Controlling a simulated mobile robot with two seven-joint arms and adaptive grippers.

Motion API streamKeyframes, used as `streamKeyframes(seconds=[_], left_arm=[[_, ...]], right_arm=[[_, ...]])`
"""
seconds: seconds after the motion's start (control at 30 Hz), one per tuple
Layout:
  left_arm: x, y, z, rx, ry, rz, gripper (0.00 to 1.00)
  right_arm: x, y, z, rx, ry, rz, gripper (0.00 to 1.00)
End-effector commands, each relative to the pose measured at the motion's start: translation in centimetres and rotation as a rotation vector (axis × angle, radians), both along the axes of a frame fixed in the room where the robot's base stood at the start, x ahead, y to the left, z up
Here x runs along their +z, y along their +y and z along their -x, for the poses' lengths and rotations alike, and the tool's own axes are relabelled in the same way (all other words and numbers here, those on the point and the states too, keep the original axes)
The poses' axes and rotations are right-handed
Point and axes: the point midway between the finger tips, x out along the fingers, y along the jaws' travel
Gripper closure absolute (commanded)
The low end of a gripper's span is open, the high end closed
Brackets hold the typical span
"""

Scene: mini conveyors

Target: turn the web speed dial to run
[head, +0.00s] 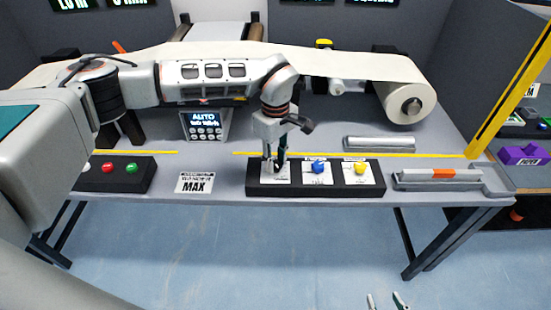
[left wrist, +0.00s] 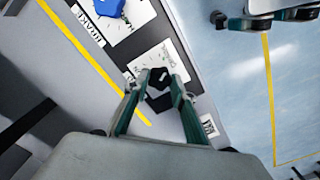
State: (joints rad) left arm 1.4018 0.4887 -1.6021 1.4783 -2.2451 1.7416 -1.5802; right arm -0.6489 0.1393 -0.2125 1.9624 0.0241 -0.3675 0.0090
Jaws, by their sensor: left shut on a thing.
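A black control box (head: 315,190) on the front of the table carries three dials on white plates. The leftmost has a dark knob (left wrist: 158,79), which shows between my left fingertips in the left wrist view. My left gripper (head: 275,163) points down over that plate in the head view and is shut on the knob, largely hiding it. The knob's pointer direction and plate lettering are too small to read. My right gripper (head: 386,301) is low at the bottom edge of the head view, fingertips apart, empty, away from the table.
A blue dial (head: 318,168) and a yellow dial (head: 360,169) sit to the right on the same box. A button box (head: 118,185) and a MAX card (head: 195,183) lie to the left. A paper web and roll (head: 408,105) run behind my left arm. A tray (head: 440,180) stands right.

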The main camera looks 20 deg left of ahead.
Motion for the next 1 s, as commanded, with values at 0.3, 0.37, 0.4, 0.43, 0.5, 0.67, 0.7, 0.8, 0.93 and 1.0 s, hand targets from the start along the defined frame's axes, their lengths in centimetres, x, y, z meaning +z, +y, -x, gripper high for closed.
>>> streamKeyframes(seconds=[0.3,0.37,0.4,0.43,0.5,0.67,0.7,0.8,0.93,1.0], left_arm=[[0.08,0.02,-0.09,0.299,-0.003,-0.001,0.97],[0.08,0.01,-0.09,0.356,-0.002,0.000,0.97],[0.10,0.00,-0.09,0.394,-0.002,0.000,0.97],[0.11,-0.01,-0.10,0.423,-0.002,0.001,0.97],[0.11,0.01,-0.11,0.489,-0.002,0.000,0.97],[0.07,0.02,-0.10,0.641,-0.002,-0.001,0.97],[0.07,0.02,-0.10,0.679,-0.002,-0.001,0.97],[0.08,0.00,-0.11,0.774,-0.003,0.001,0.97],[0.09,0.01,-0.14,0.898,-0.003,0.001,0.97],[0.10,0.01,-0.15,0.964,-0.003,0.001,0.97]], right_arm=[[-0.03,0.01,-0.01,0.000,0.000,0.000,0.60],[-0.07,0.01,-0.01,0.000,0.000,0.000,0.60],[-0.10,0.00,-0.01,0.000,0.000,0.000,0.60],[-0.12,0.00,0.00,0.000,0.000,0.000,0.60],[-0.17,0.00,0.00,0.000,0.000,0.000,0.60],[-0.33,0.00,0.00,0.000,0.000,0.000,0.60],[-0.36,0.01,0.00,0.000,0.000,0.000,0.60],[-0.48,0.00,0.02,0.000,0.001,0.000,0.60],[-0.62,0.00,0.02,0.000,0.001,0.000,0.60],[-0.70,0.00,0.02,0.000,0.001,0.000,0.60]])
